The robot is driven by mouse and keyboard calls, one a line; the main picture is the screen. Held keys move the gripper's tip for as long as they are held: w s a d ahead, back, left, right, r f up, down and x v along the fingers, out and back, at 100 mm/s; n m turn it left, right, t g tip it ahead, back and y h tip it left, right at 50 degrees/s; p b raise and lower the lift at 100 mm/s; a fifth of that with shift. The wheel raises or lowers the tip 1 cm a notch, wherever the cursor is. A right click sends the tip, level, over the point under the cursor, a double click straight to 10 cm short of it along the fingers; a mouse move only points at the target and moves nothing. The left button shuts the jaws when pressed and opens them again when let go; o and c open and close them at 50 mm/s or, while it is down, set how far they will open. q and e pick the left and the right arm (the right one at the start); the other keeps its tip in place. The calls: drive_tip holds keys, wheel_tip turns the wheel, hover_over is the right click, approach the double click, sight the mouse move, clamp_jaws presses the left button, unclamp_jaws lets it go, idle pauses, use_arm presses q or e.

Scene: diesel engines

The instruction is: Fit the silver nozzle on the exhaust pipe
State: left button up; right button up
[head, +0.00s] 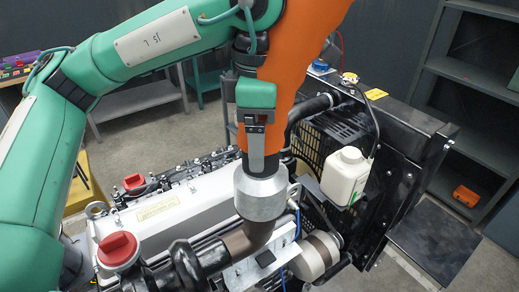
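The silver nozzle (262,197) is a short metal cone at the lower end of a thick orange hose (297,60), in the middle of the head view. It stands upright at the top of the brown exhaust pipe (248,238); the pipe's mouth is hidden, so how far the nozzle sits over it cannot be told. My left gripper (256,160) comes from above, its visible finger lying against the hose just above the nozzle rim. It appears shut on the nozzle assembly; the other finger is hidden. My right gripper is out of view.
The engine has red caps (118,250) and a light cover (165,210) at left. A white bottle (345,176) and black radiator frame (420,150) stand close right of the nozzle. Shelves (475,80) are at far right. Open floor lies behind.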

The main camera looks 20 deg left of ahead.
use_arm(q)
wheel_tip(320, 180, up, 11)
drive_tip(key=b, duration=0.1)
drive_tip(key=shift+f, duration=0.15)
